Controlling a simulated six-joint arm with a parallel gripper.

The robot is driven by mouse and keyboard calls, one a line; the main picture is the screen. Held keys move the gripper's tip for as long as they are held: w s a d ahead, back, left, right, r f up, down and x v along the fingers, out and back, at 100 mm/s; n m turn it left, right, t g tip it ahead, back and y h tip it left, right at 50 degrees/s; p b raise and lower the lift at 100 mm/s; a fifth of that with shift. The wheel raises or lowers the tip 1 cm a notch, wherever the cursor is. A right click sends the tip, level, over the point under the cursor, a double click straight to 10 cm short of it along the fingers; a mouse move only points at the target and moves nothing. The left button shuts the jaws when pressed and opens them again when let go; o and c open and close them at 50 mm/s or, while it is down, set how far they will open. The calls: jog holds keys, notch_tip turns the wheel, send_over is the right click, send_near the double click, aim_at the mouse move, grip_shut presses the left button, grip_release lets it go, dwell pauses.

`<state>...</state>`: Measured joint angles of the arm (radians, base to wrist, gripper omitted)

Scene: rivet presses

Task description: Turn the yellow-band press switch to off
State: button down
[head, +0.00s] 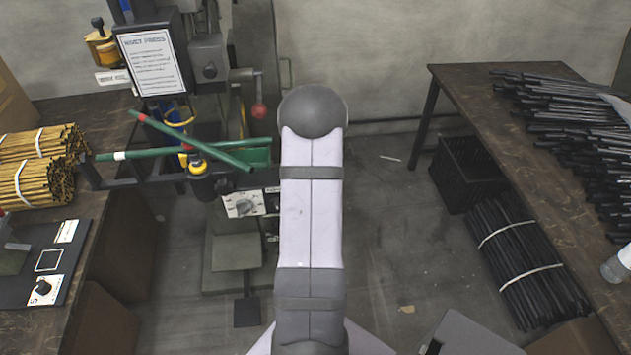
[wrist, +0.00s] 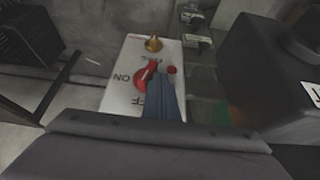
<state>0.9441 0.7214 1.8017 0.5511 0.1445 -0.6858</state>
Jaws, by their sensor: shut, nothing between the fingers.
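In the wrist view, a white switch plate (wrist: 122,88) carries a red rotary switch (wrist: 143,78) with ON and OFF lettering that appears inverted. My gripper (wrist: 160,78) is shut and empty, its blue-grey fingers over the right part of the switch. They hide part of the knob and the plate, and I cannot tell whether they touch it. The pointer's exact setting is unclear. My arm hides the gripper and the red switch there.
A dark box (wrist: 278,75) stands to the right. In the head view, green rods (head: 190,142) cross the press. Tables stand left and right; the central floor is mostly clear.

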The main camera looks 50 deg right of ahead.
jog(key=shift+s+a+r+b, duration=0.25)
jog(key=shift+s+a+b, duration=0.65)
jog(key=shift+b, duration=0.1)
jog(key=shift+s+a+r+b, duration=0.25)
jog(key=shift+s+a+b, duration=0.65)
jog(key=shift+b, duration=0.05)
